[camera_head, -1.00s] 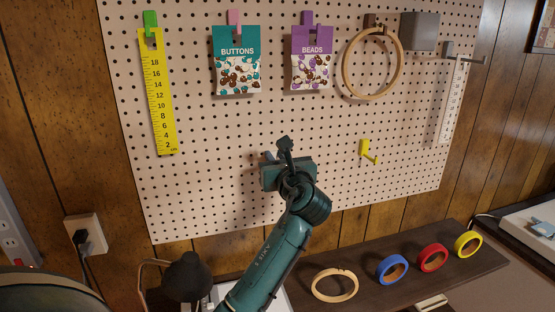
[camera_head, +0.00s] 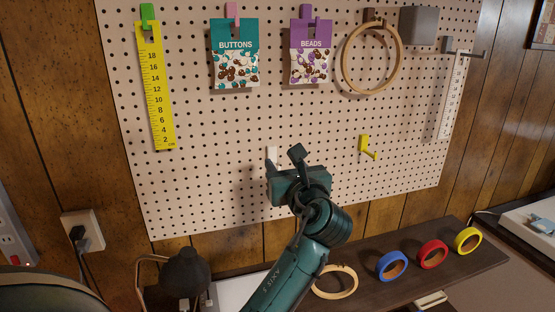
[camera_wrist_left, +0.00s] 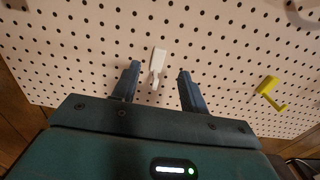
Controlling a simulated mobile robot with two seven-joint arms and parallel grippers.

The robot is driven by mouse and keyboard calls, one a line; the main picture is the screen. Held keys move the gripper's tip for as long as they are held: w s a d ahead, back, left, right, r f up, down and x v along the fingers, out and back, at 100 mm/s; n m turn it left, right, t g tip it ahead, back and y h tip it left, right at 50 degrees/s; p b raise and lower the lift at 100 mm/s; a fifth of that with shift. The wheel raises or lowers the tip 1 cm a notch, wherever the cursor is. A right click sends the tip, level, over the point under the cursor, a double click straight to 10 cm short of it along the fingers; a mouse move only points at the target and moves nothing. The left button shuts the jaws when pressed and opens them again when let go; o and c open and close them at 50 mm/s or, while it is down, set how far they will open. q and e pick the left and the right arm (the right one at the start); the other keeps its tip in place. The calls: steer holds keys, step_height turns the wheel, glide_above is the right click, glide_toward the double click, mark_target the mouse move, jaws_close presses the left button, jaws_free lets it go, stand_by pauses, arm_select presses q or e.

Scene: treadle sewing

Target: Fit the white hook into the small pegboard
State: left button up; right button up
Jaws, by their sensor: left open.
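The white hook (camera_wrist_left: 157,62) is on the pegboard (camera_wrist_left: 60,60), between and just beyond my left gripper's open fingers in the left wrist view. Its plate lies against the board and its prong points down toward the gripper. In the head view only the top of the white hook (camera_head: 272,153) shows, above my left gripper (camera_head: 285,165); the gripper hides the rest. My left gripper (camera_wrist_left: 157,87) is open and empty, with a finger on each side of the hook, apart from it. My right gripper is not in view.
A yellow hook (camera_head: 364,146) is on the board to the right. A yellow ruler (camera_head: 155,90), buttons packet (camera_head: 236,65), beads packet (camera_head: 311,65) and embroidery hoop (camera_head: 345,65) hang above. A dark shelf (camera_head: 455,272) below holds tape rolls and a wooden ring.

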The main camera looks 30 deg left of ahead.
arm_select(q)
steer(key=v, duration=0.6)
steer(key=shift+b, duration=0.3)
steer(key=shift+s, duration=0.1)
steer(key=s+d+f+n+h, duration=0.15)
steer(key=f+h, duration=0.25)
steer(key=f, duration=0.5)
steer(key=d+f+n+h, duration=0.3)
steer(key=f, duration=0.5)
steer(key=s+d+f+n+h, duration=0.15)
steer(key=f+h, duration=0.25)
steer(key=f, duration=0.5)
steer(key=s+d+f+n+h, duration=0.2)
steer(key=s+f+n+h, duration=0.1)
steer(key=s+f+n, duration=0.4)
steer(key=s+d+f+n+g+h, duration=0.1)
steer(key=s+d+f+n+h, duration=0.1)
steer(key=s+f+n, duration=0.5)
steer(key=s+n, duration=0.2)
steer(key=n, duration=0.1)
steer(key=shift+s+d+h, duration=0.25)
steer(key=shift+s+h, duration=0.1)
steer(key=shift+h, duration=0.05)
